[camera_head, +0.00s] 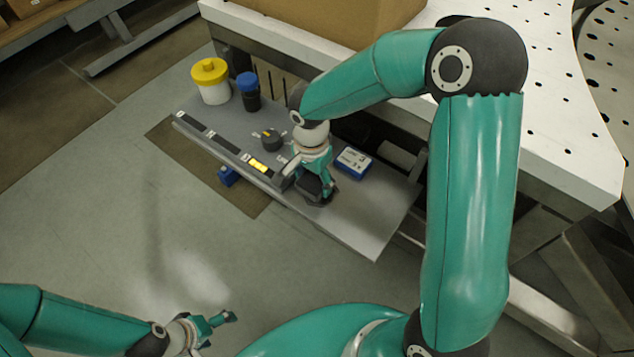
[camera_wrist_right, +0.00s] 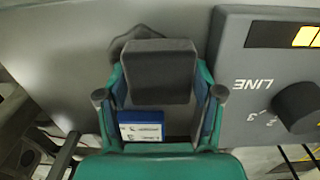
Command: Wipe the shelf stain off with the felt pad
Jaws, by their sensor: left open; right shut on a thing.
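My right gripper (camera_head: 321,187) is low over the right part of the grey shelf (camera_head: 365,220). It is shut on a dark grey block, the felt pad (camera_wrist_right: 160,72), which sits between its fingers in the right wrist view. A thin dark outline (camera_wrist_right: 140,32) shows on the shelf surface just beyond the pad; I cannot tell whether it is the stain's edge or a shadow. No other stain is visible. Whether the pad touches the shelf is unclear. My left gripper (camera_head: 222,322) is open and empty, over the floor and away from the shelf.
A blue-and-white box (camera_head: 353,162) lies right of my right gripper. A dark panel (camera_wrist_right: 240,100) with a knob (camera_wrist_right: 300,104) and yellow light is on its other side. A yellow-lidded jar (camera_head: 211,80) and a blue-capped bottle (camera_head: 248,92) stand at the shelf's far left. The shelf's right end is clear.

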